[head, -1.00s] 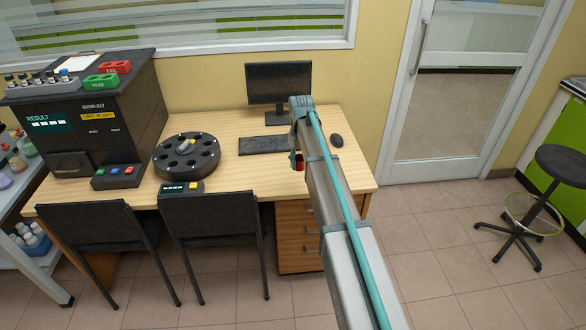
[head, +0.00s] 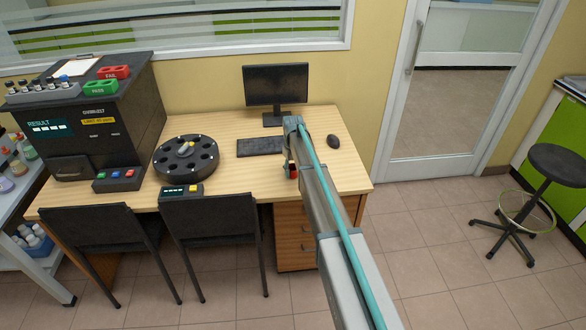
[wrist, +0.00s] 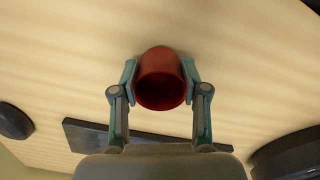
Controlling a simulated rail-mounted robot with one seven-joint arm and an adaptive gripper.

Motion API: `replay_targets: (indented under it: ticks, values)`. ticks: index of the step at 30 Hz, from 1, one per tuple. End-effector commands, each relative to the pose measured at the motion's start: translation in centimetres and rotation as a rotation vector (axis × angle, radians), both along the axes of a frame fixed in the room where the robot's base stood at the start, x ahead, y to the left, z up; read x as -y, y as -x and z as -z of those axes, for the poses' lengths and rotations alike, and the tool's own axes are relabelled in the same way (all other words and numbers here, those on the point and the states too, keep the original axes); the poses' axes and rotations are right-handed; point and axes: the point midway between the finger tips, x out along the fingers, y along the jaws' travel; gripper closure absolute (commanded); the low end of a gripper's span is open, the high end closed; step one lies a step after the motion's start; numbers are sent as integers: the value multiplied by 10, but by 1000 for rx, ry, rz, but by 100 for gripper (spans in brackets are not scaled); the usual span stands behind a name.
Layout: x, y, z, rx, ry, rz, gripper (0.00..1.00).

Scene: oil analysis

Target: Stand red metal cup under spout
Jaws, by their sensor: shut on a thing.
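The red metal cup (wrist: 162,72) is between the two fingers of my gripper (wrist: 160,70) in the wrist view, one finger on each side. Its open end faces toward the camera. In the head view only a small red part of the cup (head: 290,172) shows beside my arm, over the desk's front right part; my arm hides most of the gripper. I cannot tell whether the cup touches the desk. No spout can be made out clearly; the black analyser (head: 100,115) at the left has a dark recess in its front.
A black round carousel (head: 165,160) with holes stands mid-left on the desk (head: 240,175). The keyboard (head: 258,146), monitor (head: 275,86) and mouse (head: 333,141) lie beyond and beside my gripper. Two black chairs (head: 215,220) stand in front. Bare desk lies between carousel and arm.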

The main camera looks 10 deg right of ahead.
Motion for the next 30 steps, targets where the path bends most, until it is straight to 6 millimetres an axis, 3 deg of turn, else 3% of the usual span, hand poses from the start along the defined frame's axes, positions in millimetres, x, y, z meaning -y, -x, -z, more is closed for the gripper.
replay_targets:
  ticks: [12,13,17,30]
  values:
    - [0,0,6,1,0,0,90]
    - [0,0,5,1,0,0,52]
    - [0,0,5,1,0,0,31]
    - [0,0,-1,2,0,0,30]
